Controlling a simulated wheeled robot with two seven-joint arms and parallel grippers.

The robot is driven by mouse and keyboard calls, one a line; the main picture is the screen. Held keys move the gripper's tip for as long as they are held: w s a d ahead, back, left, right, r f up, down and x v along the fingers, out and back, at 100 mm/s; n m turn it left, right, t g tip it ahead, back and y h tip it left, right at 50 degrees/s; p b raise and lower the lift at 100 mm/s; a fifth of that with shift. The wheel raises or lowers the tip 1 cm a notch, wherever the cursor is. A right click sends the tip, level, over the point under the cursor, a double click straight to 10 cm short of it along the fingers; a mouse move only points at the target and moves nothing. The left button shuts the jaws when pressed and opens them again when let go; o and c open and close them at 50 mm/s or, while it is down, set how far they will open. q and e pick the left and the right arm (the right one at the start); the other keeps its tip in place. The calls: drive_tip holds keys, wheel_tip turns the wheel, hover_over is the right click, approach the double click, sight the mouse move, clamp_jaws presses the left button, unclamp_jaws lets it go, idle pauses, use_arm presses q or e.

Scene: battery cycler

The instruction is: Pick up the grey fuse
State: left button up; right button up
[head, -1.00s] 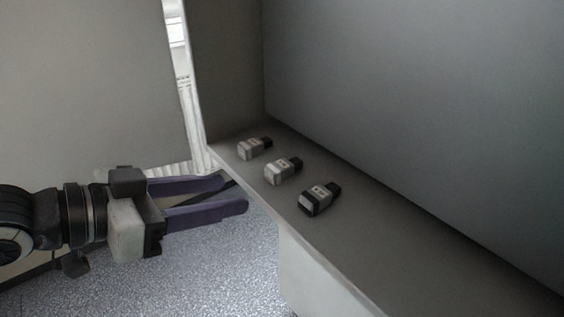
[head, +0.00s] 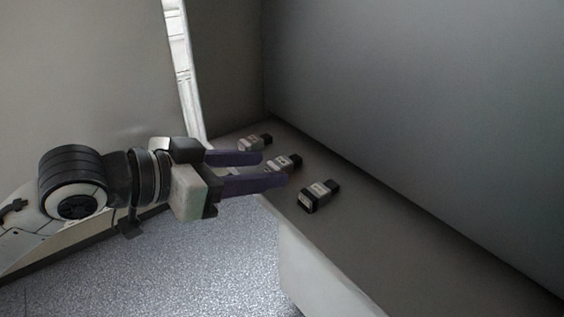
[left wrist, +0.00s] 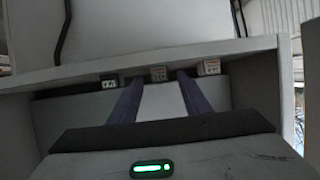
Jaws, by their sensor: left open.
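Three fuses stand in a row on a grey shelf (head: 345,232). The middle one, a pale grey fuse (head: 281,165) with a black end, is partly hidden by a finger in the head view. In the left wrist view this grey fuse (left wrist: 158,73) lies between and just beyond the fingertips. My left gripper (head: 271,168) is open and empty, its purple fingers reaching over the shelf edge toward that fuse. My left gripper's fingers (left wrist: 157,80) also show apart in the left wrist view. My right gripper is not in view.
A pale fuse (head: 254,142) lies on the far side, close to the upper finger. A darker black-bodied fuse (head: 318,195) lies on the near side. A tall grey panel (head: 430,110) rises behind the shelf. The near part of the shelf is bare.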

use_arm(q)
drive_tip(key=shift+w+d+f, duration=0.3)
drive_tip(key=shift+w+d, duration=0.05)
drive_tip(key=shift+d, duration=0.2)
drive_tip(key=c, duration=1.1)
drive_tip(key=shift+o, duration=0.2)
wheel_tip(320, 180, up, 10)
drive_tip(key=shift+p, duration=0.3)
